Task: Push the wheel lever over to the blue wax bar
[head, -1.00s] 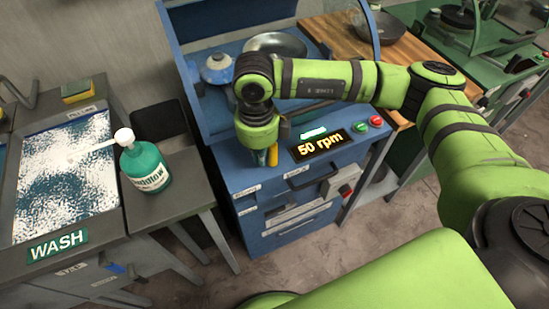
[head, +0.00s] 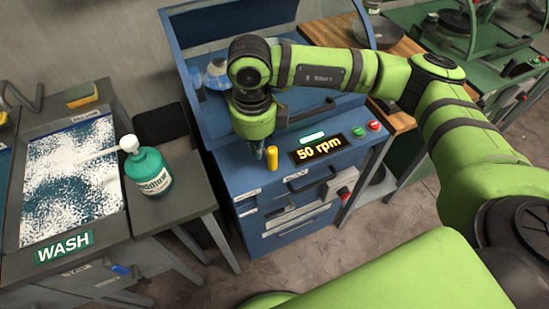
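My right gripper (head: 258,150) points down at the front left of the blue machine (head: 237,178). Its small dark fingertips do not show clearly whether they are open or shut. A short upright yellow cylinder (head: 272,157) stands on the machine's front edge, just right of the fingertips; contact cannot be told. A dark bar handle (head: 312,111) sits right of the gripper, behind the display. I cannot tell for certain which part is the wheel lever. No blue wax bar can be made out; my arm hides part of the machine top. My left gripper is out of view.
The display (head: 318,148) reads 50 rpm, with green and red buttons (head: 374,126) beside it. A blue and white vessel (head: 214,75) is behind my wrist. A green bottle (head: 148,172) stands by the wash basin (head: 70,175) at left. A green machine (head: 465,45) is at back right.

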